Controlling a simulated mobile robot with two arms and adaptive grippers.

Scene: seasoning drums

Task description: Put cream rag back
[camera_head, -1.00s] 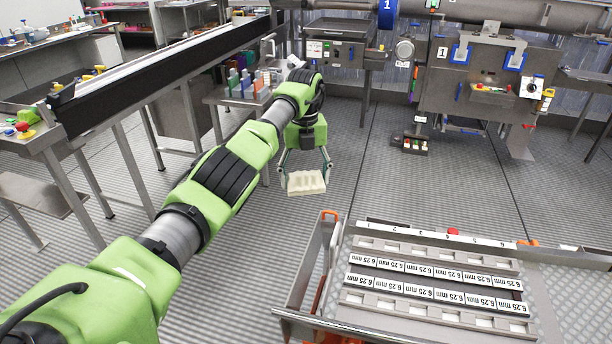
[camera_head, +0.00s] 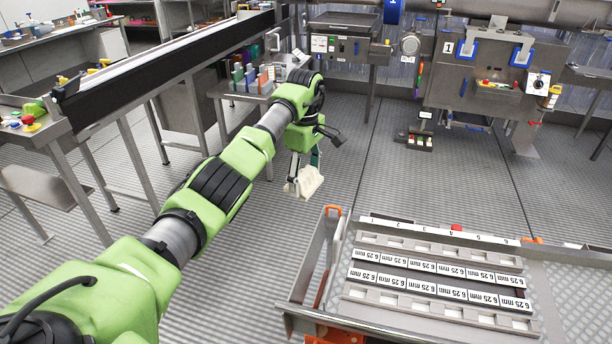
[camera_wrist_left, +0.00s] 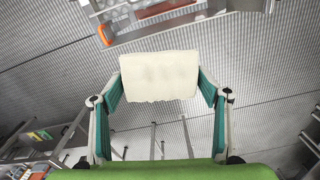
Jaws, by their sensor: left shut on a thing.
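The cream rag (camera_head: 304,183) hangs in the air above the grey floor, left of the numbered tray cart. My left gripper (camera_head: 303,172) points down and is shut on the rag. In the left wrist view the cream rag (camera_wrist_left: 159,76) lies between the two teal-padded fingers of my left gripper (camera_wrist_left: 160,92). It shows there as a pale, flat block with rounded corners. My right gripper is in neither view.
The steel cart (camera_head: 330,321) with rows of "6.25 mm" labels stands at the front right. A small table (camera_head: 240,95) with coloured bottles stands behind my arm. A long conveyor frame (camera_head: 165,67) runs at the left. Open floor (camera_head: 375,165) lies between the cart and the machines.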

